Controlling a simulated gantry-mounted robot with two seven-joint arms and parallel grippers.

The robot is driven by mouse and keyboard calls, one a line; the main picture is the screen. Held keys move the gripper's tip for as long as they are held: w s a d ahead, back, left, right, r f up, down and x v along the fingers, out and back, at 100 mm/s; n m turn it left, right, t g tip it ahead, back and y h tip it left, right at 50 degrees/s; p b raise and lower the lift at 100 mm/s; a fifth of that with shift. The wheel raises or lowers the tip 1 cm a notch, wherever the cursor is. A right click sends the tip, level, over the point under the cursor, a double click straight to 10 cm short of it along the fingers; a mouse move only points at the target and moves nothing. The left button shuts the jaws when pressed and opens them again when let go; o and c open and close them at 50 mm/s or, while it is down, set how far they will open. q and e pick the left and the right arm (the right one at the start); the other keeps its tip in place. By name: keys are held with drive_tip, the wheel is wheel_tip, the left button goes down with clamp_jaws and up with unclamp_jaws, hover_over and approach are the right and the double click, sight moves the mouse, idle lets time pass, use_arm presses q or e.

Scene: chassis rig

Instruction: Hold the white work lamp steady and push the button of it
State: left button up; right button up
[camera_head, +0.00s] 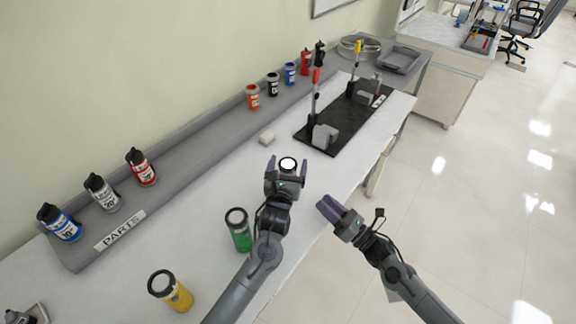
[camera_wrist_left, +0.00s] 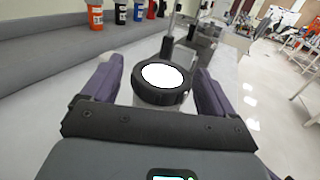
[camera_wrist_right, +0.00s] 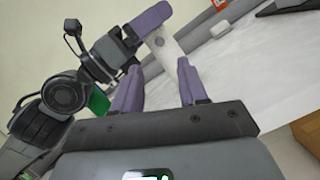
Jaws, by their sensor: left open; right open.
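The white work lamp (camera_head: 288,163) stands on the bench, its lit round face with a dark rim turned up. In the left wrist view the lamp (camera_wrist_left: 163,78) sits between the two fingers of my left gripper (camera_head: 287,168). Those fingers are open, with a visible gap on both sides of the lamp head. In the right wrist view the lamp's white body (camera_wrist_right: 166,50) shows a small dark spot on its side, partly covered by a left finger. My right gripper (camera_head: 328,209) is open and empty, apart from the lamp and pointing towards it.
A green lamp (camera_head: 239,232) stands beside my left arm, and a yellow lamp (camera_head: 171,291) is nearer the front. A black mat (camera_head: 338,136) with tools lies beyond. Several bottles (camera_head: 141,167) line the grey shelf. A small white block (camera_head: 267,138) lies behind the lamp.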

use_arm(q)
drive_tip(key=c, duration=1.3)
use_arm(e)
drive_tip(key=shift+c, duration=0.3)
clamp_jaws()
idle(0.7)
